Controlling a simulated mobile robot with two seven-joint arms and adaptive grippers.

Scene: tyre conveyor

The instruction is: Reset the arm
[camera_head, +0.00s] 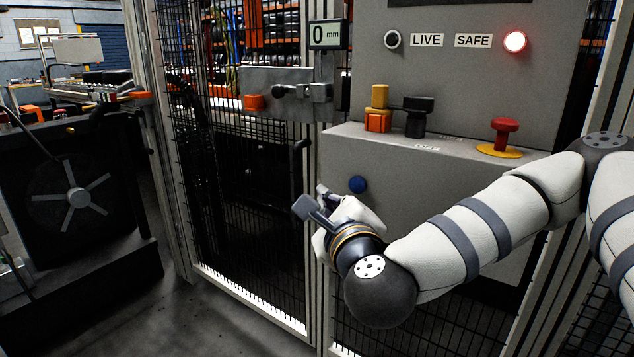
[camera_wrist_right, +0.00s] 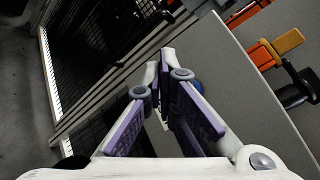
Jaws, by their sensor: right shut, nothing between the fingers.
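My right arm comes in from the right in the head view and bends at a dark elbow-like joint low in the middle. My right gripper (camera_head: 312,205) is in front of the grey control cabinet, left of the blue button (camera_head: 357,184). In the right wrist view its fingers (camera_wrist_right: 165,62) meet at the tips and hold nothing. Whether the gripper touches the cabinet or the fence cannot be told. My left gripper is not in view.
The grey control cabinet (camera_head: 450,190) carries a yellow-orange switch (camera_head: 378,108), a black knob (camera_head: 414,117) and a red emergency stop (camera_head: 504,135). The SAFE lamp (camera_head: 515,41) glows red. A mesh gate (camera_head: 255,215) with a latch (camera_head: 300,91) stands left. Open floor (camera_head: 190,315) lies lower left.

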